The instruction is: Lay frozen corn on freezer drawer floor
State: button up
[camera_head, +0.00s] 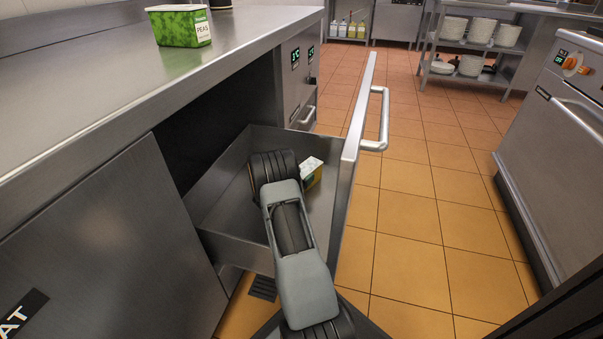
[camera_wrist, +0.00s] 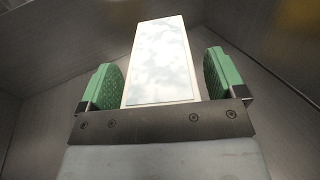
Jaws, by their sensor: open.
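The frozen corn box (camera_head: 313,171), yellow with a pale top, is inside the open freezer drawer (camera_head: 224,190), towards the drawer front. The wrist view shows its long pale face (camera_wrist: 160,58) between the two green finger pads of my gripper (camera_wrist: 163,78). The gripper is open, with a visible gap between each pad and the box. The box seems to rest on the drawer floor, but its underside is hidden. My arm hides the fingers in the head view.
A green peas tub (camera_head: 180,26) stands on the steel counter (camera_head: 100,85) above the drawer. The drawer's upright front panel and handle (camera_head: 380,120) are on the right. Tiled floor (camera_head: 420,200) lies clear beyond it. An appliance (camera_head: 560,130) stands at the far right.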

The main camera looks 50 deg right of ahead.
jog(key=shift+a+r, duration=0.2)
jog(key=shift+a, duration=0.05)
jog(key=a+p, duration=0.1)
jog(key=a, duration=0.2)
jog(key=a+p, duration=0.2)
jog(key=a, duration=0.2)
jog(key=s+a+p, duration=0.1)
jog(key=a, duration=0.3)
jog(key=shift+a+p, duration=0.2)
jog(key=shift+p, duration=0.2)
jog(key=s+a+r+m+g+y, duration=0.35)
jog(key=r+m, duration=0.25)
jog(key=r, duration=0.2)
jog(key=s+a+r+m+t+y, duration=0.1)
jog(key=s+a+r+m+y, duration=0.2)
jog(key=a, duration=0.5)
jog(key=s+a+r+m+t+y, duration=0.2)
jog(key=s+a+r+m+y, duration=0.2)
jog(key=a, duration=0.4)
jog(key=s+a+r+m+t+y, duration=0.1)
jog(key=s+a+r+m+y, duration=0.2)
jog(key=s+a+m+y, duration=0.3)
jog(key=s+a+y, duration=0.1)
jog(key=a, duration=0.1)
jog(key=shift+s+a+r+t, duration=0.2)
jog(key=shift+a+t, duration=0.1)
jog(key=shift+t, duration=0.05)
jog(key=shift+y, duration=0.25)
